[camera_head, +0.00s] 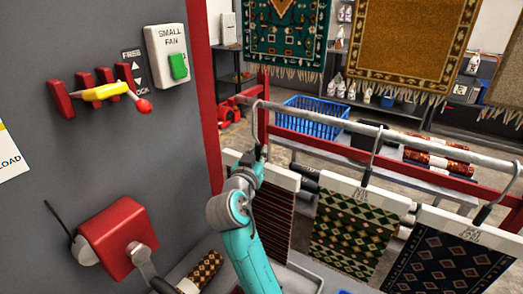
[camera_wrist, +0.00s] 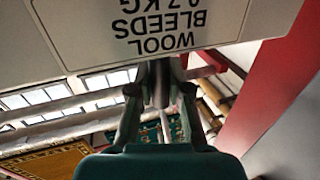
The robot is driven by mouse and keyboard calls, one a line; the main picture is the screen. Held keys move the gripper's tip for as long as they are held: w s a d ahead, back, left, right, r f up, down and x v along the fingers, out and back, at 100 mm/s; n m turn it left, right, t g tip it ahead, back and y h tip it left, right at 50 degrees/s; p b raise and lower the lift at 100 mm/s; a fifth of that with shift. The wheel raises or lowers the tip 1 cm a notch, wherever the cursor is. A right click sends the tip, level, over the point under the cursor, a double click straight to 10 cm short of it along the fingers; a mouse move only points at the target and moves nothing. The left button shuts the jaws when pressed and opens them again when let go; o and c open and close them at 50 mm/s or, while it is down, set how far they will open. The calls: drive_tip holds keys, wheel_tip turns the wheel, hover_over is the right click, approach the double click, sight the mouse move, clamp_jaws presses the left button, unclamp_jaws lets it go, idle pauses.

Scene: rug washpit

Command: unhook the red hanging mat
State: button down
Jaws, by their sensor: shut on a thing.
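The red mat (camera_head: 273,215) is dark red with thin stripes and hangs at the left end of the rail, partly hidden by my arm. Its white header (camera_head: 282,177) shows close up in the wrist view (camera_wrist: 150,25), with upside-down text reading WOOL BLEEDS and a weight. A grey hook (camera_head: 257,112) joins it to the rail and is still over the rail. My gripper (camera_head: 259,153) is at the hook's lower end, just above the header. In the wrist view its fingers (camera_wrist: 160,90) close on a dark grey stem at the header's edge, apparently the hook.
The grey rail (camera_head: 340,125) also carries a green diamond mat (camera_head: 350,228) and a dark blue mat (camera_head: 445,262) to the right. A grey panel with levers (camera_head: 105,90) and a red post (camera_head: 207,90) stand close at left. A blue basket (camera_head: 310,118) lies behind.

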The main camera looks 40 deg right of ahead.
drive_tip(key=shift+s+a, duration=0.25)
drive_tip(key=shift+a, duration=0.4)
drive_tip(key=shift+s+a, duration=0.2)
drive_tip(key=shift+a, duration=0.4)
drive_tip(key=shift+s+a, duration=0.25)
drive_tip(key=shift+a, duration=0.4)
